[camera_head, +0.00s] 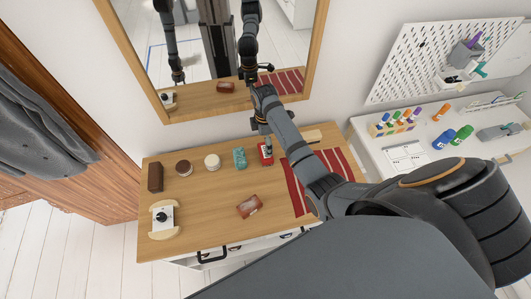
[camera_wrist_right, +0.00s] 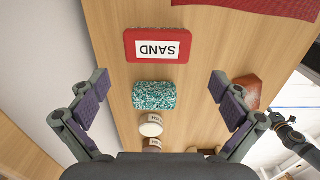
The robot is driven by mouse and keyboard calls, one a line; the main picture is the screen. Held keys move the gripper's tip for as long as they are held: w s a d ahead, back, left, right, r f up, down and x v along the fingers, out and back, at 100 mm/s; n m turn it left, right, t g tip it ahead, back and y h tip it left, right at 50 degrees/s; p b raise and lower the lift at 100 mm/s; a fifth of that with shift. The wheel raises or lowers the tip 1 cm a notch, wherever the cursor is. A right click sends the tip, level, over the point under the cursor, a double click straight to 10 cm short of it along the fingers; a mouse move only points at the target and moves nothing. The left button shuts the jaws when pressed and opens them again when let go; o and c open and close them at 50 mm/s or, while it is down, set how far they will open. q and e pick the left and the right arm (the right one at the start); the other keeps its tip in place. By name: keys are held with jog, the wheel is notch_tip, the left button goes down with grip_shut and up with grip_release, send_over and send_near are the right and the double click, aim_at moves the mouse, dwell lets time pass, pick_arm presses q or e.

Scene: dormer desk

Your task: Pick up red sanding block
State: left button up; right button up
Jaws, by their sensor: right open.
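The red sanding block (camera_head: 266,153) lies on the wooden desk (camera_head: 190,235), beside the striped runner. In the right wrist view the block (camera_wrist_right: 158,59) shows flat, with a white label reading SAND upside down. My right gripper (camera_head: 263,132) is above the desk near the block, and the arm partly covers that area. In the right wrist view my right gripper (camera_wrist_right: 160,88) is open and empty, its fingers wide apart; the block lies further up the picture, beyond the fingertips. My left gripper does not show directly.
A teal speckled sponge (camera_head: 239,158) lies left of the block, then a white-topped jar (camera_head: 212,162), a dark round tin (camera_head: 184,168) and a brown block (camera_head: 155,177). A reddish-brown block (camera_head: 249,206) lies in front. A mirror (camera_head: 155,100) stands behind.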

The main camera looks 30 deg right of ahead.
jog(key=shift+w+f, duration=0.1)
jog(key=shift+f, duration=0.5)
jog(key=shift+w+f, duration=0.1)
jog(key=shift+f, duration=0.15)
jog(key=shift+d+f+p, duration=0.1)
jog(key=shift+f+p, duration=0.25)
jog(key=shift+f, duration=0.05)
notch_tip(320, 180, down, 4)
jog(key=shift+d+p, duration=0.15)
jog(key=shift+p, duration=0.15)
jog(key=shift+f, duration=0.25)
jog(key=shift+r, duration=0.1)
jog(key=c, duration=0.8)
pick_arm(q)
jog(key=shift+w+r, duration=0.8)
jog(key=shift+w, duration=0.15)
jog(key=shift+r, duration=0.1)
pick_arm(e)
jog(key=shift+r, duration=0.1)
